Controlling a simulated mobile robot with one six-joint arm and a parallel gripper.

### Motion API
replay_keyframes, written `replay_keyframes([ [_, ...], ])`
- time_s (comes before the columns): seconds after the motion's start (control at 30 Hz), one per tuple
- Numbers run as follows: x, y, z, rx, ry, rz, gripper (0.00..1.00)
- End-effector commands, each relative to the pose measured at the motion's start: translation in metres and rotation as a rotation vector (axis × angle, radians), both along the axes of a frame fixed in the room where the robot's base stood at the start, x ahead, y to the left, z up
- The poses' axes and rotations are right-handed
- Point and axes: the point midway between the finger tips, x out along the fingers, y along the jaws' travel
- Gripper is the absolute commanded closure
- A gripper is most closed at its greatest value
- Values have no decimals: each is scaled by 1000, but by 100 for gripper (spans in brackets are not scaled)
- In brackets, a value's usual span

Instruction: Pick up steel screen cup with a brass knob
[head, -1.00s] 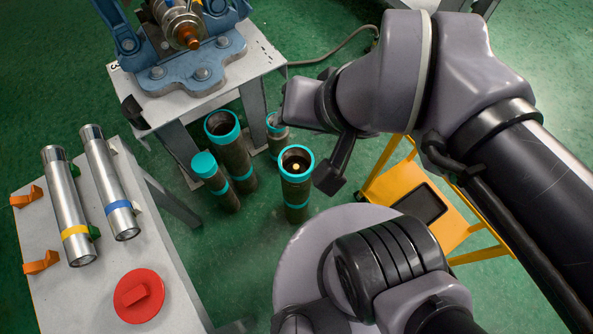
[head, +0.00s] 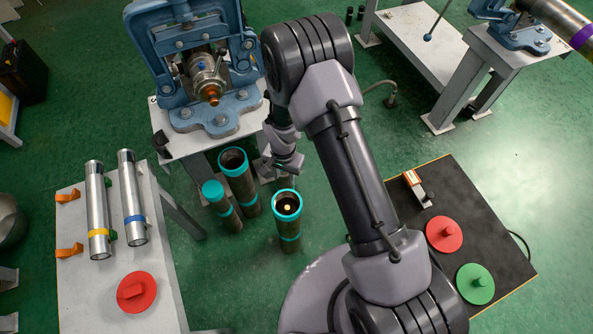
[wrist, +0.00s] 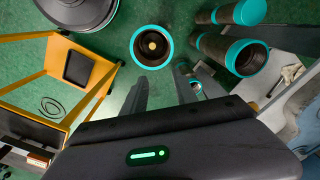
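A brass knob (head: 287,207) shows inside the dark mouth of an upright, teal-rimmed pipe (head: 289,240) on the floor. In the wrist view the knob (wrist: 152,45) sits near the middle of the round opening; the steel cup around it is mostly hidden in shadow. My gripper (head: 288,164) is just behind that pipe's mouth in the head view, its fingers hard to make out there. In the wrist view my gripper (wrist: 162,86) has two dark fingers apart with nothing between them, pointing toward the pipe and clear of the knob.
Other teal-ended pipes (head: 240,188) stand close left. A blue vise (head: 205,75) is on a stand behind. A grey table (head: 90,305) holds two steel cylinders and a red disc. A black-topped table (head: 455,195) is at right; a yellow cart (wrist: 100,80) shows in the wrist view.

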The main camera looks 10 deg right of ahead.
Motion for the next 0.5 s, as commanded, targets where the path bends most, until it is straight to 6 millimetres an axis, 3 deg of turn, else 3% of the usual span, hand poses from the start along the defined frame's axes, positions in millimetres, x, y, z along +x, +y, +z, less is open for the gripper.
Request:
replay_keyframes([
  [0.13, -13, 2, -36, -10, 26, -1, 66],
  [0.4, -15, 2, -119, -10, 27, -3, 66],
  [0.5, -15, 2, -140, -10, 27, -3, 66],
])
